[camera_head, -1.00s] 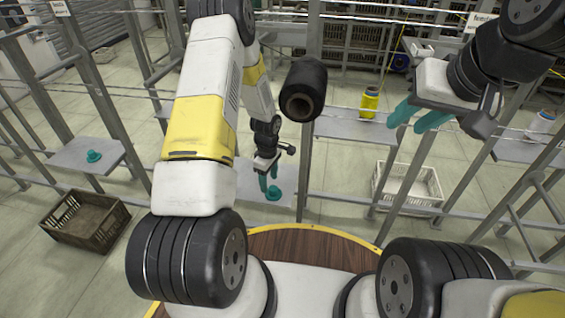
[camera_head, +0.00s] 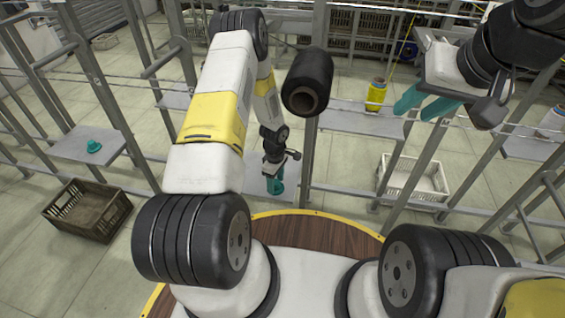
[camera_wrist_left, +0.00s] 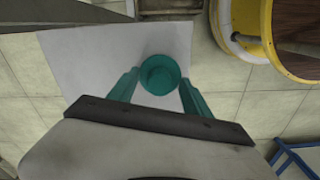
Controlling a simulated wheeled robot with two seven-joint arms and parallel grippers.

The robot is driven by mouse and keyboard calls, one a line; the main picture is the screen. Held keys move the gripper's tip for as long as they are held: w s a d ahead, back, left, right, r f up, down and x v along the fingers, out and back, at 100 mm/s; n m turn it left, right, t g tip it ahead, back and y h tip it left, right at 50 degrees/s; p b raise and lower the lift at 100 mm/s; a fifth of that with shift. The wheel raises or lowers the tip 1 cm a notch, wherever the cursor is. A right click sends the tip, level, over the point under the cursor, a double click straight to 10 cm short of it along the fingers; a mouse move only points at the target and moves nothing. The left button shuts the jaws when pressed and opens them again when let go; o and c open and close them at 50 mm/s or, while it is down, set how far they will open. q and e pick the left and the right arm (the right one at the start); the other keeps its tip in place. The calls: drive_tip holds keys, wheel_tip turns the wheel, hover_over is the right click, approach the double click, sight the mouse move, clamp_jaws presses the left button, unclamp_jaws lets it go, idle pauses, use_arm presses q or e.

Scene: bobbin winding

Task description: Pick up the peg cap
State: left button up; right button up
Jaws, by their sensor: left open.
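The teal peg cap (camera_wrist_left: 160,75) sits on a light grey shelf plate (camera_wrist_left: 66,62) in the left wrist view. My left gripper (camera_wrist_left: 160,88) is open, with one teal finger on each side of the cap and small gaps visible. In the head view the left gripper (camera_head: 274,184) points down at the shelf, and its fingers and the cap blend together. My right gripper (camera_head: 425,103) is at the upper right, away from the cap, with its two teal fingers apart and nothing seen between them.
A brown crate (camera_head: 88,210) and a white crate (camera_head: 412,178) stand on the floor. A black bobbin (camera_head: 308,82) hangs near my left arm. A yellow bobbin (camera_head: 376,94) stands on a shelf. Metal posts surround the shelves.

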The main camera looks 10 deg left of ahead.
use_arm(q)
clamp_jaws()
drive_tip(key=shift+r, duration=0.15)
